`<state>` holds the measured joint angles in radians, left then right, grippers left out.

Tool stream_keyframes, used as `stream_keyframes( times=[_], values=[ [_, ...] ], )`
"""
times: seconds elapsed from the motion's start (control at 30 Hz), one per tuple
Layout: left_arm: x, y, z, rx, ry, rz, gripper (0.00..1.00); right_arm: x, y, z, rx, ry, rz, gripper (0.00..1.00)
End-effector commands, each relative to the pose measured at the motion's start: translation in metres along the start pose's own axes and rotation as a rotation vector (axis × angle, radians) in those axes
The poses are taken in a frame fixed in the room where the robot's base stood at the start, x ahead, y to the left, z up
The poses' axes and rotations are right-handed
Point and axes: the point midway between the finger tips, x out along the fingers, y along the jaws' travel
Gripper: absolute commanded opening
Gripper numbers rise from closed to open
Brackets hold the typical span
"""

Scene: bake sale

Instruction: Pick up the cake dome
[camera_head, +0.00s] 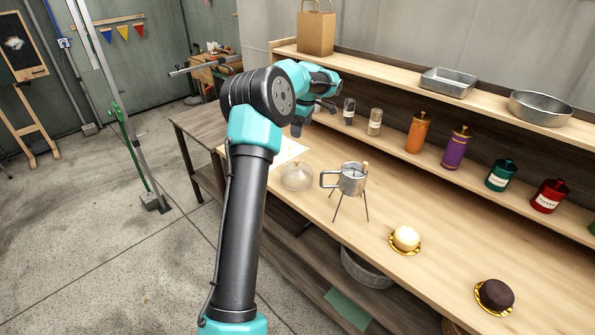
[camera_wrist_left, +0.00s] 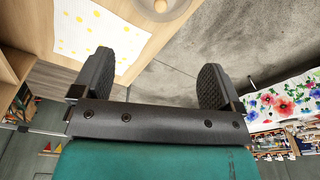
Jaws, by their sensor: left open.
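The cake dome (camera_head: 297,177) is clear and rounded and stands on the wooden counter, left of the metal sifter cup (camera_head: 352,180). In the left wrist view the dome (camera_wrist_left: 168,10) shows only in part, cut off by the top edge. My left gripper (camera_head: 312,117) is above the counter, beyond the dome and apart from it. In the left wrist view its two fingers (camera_wrist_left: 157,78) are spread wide with nothing between them. My right gripper is not in view.
A dotted white sheet (camera_wrist_left: 97,35) lies next to the dome. The cup sits on a thin-legged stand. A cream cake (camera_head: 405,238) and a dark cake (camera_head: 495,296) are on the counter to the right. Jars, including an orange one (camera_head: 417,132), line the back.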

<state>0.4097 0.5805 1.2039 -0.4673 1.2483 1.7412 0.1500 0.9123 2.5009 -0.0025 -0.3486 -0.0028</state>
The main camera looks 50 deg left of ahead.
Motion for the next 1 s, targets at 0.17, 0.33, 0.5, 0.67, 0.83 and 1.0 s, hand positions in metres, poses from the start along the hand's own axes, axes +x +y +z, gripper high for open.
stream_keyframes(
  times=[0.17,0.33,0.5,0.67,0.83,1.0],
  values=[
    [0.030,-0.001,0.000,0.002,0.000,-0.005,0.92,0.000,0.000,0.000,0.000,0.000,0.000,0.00],
    [0.059,-0.001,0.000,0.001,-0.001,-0.005,0.92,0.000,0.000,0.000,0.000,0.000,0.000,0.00],
    [0.088,-0.001,0.001,0.001,0.000,-0.005,0.92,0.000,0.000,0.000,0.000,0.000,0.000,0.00],
    [0.107,-0.001,0.000,0.001,0.000,-0.003,0.92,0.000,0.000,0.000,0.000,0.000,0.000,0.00],
    [0.111,0.000,0.001,0.001,-0.001,-0.001,0.92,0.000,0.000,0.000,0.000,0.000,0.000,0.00],
    [0.111,0.000,0.001,0.001,-0.001,-0.001,0.92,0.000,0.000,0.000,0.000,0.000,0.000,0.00]
  ],
)
